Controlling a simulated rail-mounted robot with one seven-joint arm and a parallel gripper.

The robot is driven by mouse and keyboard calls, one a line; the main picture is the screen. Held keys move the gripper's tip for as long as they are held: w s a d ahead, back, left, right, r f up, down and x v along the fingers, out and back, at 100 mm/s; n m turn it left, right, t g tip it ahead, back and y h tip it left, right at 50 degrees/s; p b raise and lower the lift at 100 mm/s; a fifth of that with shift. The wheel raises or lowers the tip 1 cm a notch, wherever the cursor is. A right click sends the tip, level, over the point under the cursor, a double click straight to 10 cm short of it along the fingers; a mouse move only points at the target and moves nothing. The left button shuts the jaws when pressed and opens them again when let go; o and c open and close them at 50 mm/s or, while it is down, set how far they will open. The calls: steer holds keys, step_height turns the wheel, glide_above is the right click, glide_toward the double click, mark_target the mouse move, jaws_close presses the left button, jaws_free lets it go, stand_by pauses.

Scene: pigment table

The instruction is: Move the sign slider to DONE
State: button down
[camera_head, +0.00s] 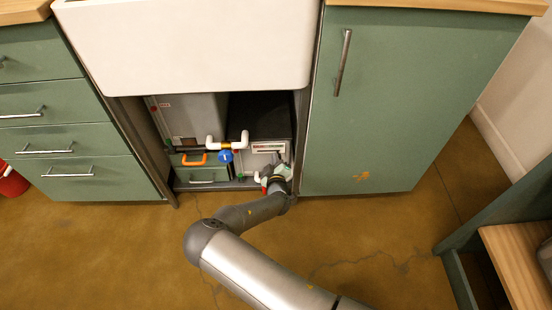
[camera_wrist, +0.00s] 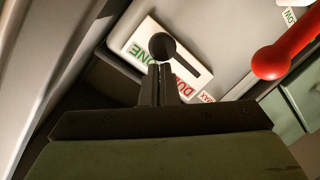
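The white sign plate (camera_wrist: 133,42) fills the upper middle of the wrist view, tilted, with green DONE lettering on its left and partly hidden red lettering on its right. A dark slot (camera_wrist: 195,68) runs across it. The round dark slider knob (camera_wrist: 162,46) is at the slot's upper-left end, beside DONE. My gripper (camera_wrist: 160,72) has its two fingers together just below the knob; I cannot tell whether they touch it. In the head view the sign (camera_head: 268,147) is small, in the cabinet's right side, and my gripper (camera_head: 276,172) is in front of and below it.
A red ball-ended handle (camera_wrist: 271,62) is close to the right of the sign. White pipes (camera_head: 241,138), a blue knob (camera_head: 225,156) and an orange handle (camera_head: 194,160) are left of my gripper. The white sink (camera_head: 190,45) overhangs the opening; a green door (camera_head: 400,110) stands at right.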

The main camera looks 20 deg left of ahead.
steer(key=shift+d, duration=0.15)
steer(key=s+d+r+p, duration=0.1)
steer(key=s+r+p, duration=0.3)
steer(key=s, duration=0.6)
steer(key=shift+s+r, duration=0.25)
steer(key=shift+s, duration=0.15)
